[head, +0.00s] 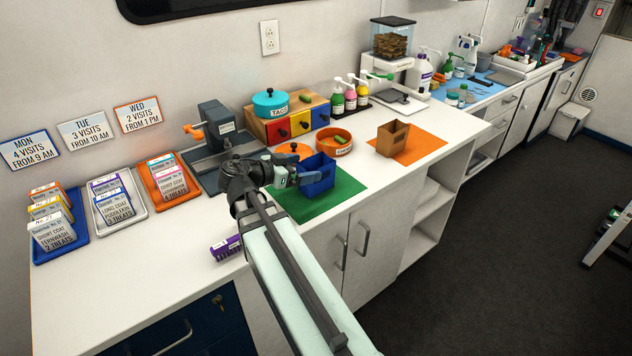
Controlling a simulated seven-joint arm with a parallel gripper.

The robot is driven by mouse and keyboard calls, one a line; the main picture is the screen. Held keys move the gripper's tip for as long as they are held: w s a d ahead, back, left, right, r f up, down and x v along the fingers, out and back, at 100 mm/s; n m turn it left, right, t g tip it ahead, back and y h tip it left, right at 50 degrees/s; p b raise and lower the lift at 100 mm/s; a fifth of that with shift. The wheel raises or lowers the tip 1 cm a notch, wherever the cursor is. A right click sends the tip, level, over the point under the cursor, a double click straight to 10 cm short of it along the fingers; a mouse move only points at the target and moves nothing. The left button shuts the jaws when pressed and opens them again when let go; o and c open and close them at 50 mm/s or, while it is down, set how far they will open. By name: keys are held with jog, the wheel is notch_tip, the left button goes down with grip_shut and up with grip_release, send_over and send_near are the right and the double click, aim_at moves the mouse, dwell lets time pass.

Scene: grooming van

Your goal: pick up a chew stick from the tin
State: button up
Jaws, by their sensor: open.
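An open round orange tin (333,149) with a label on its front stands on the counter behind the green mat. A small green stick (340,138) shows inside it, probably a chew stick; other contents are too small to tell. My gripper (292,178) is in front and to the left of the tin, beside the left side of a blue open box (319,181). It is open and I see nothing held in it. Whether its fingers touch the blue box I cannot tell. An orange lid-like disc with a dark knob (288,157) lies left of the tin.
The blue box stands on a green mat (340,190); a brown box (393,140) stands on an orange mat. Behind are coloured drawers (300,122) with a teal tin and pump bottles. Card trays (120,208) line the left.

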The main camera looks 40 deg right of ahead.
aim_at(316, 164)
jog(key=shift+x, duration=2.7)
jog(key=shift+r, duration=0.15)
jog(key=shift+c, duration=0.2)
jog(key=c, duration=1.3)
notch_tip(316, 164, up, 10)
jog(key=shift+s+t, duration=0.1)
jog(key=shift+t, duration=0.2)
